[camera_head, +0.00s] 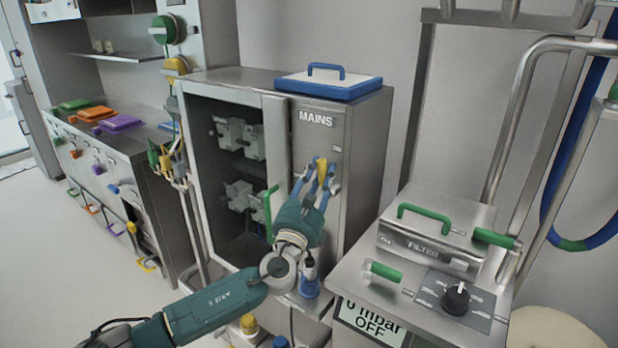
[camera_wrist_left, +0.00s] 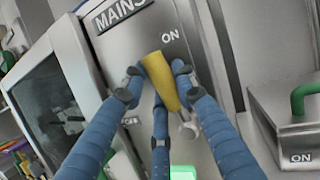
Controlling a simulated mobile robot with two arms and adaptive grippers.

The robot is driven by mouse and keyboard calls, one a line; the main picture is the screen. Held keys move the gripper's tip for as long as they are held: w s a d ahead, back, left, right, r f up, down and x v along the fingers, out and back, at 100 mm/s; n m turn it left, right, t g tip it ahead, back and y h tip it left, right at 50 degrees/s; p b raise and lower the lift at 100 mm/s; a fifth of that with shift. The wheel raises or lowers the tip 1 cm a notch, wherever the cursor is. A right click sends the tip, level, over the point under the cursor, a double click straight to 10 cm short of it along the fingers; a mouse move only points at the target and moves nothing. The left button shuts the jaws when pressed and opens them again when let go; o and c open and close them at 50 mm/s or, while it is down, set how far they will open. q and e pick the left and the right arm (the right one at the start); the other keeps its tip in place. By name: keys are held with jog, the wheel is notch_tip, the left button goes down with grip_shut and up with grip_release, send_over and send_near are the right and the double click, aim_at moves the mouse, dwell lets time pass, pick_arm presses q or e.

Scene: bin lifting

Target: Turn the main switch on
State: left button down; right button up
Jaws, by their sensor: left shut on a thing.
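The main switch is a yellow handle (camera_head: 321,170) on the front of the steel cabinet labelled MAINS (camera_head: 333,120). My left gripper (camera_head: 318,178) is at the handle, with its blue fingers closed around it. In the left wrist view the yellow handle (camera_wrist_left: 161,80) sits between the fingertips of my left gripper (camera_wrist_left: 158,84). The handle tilts, its upper end leaning slightly left, below the ON mark (camera_wrist_left: 170,37). The fingers partly hide the switch base. My right gripper is not in view.
The cabinet's glass door with a green handle (camera_head: 271,212) is left of my gripper. A filter unit (camera_head: 432,240) with green handles and a black knob (camera_head: 456,298) stands to the right. A blue-rimmed lid (camera_head: 328,86) lies on the cabinet. Open floor is at left.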

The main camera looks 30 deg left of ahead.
pick_arm(q)
jog(key=shift+d+m+t+h+b, duration=0.25)
jog(key=shift+m+h, duration=0.2)
jog(key=shift+m, duration=0.35)
jog(key=shift+d+m+t+h+b, duration=0.2)
jog(key=shift+d+m+h, duration=0.2)
jog(key=shift+m, duration=0.4)
jog(key=c, duration=1.3)
grip_release()
jog(key=shift+r, duration=0.1)
jog(key=shift+c, duration=0.2)
jog(key=shift+s, duration=0.1)
jog(key=v, duration=1.2)
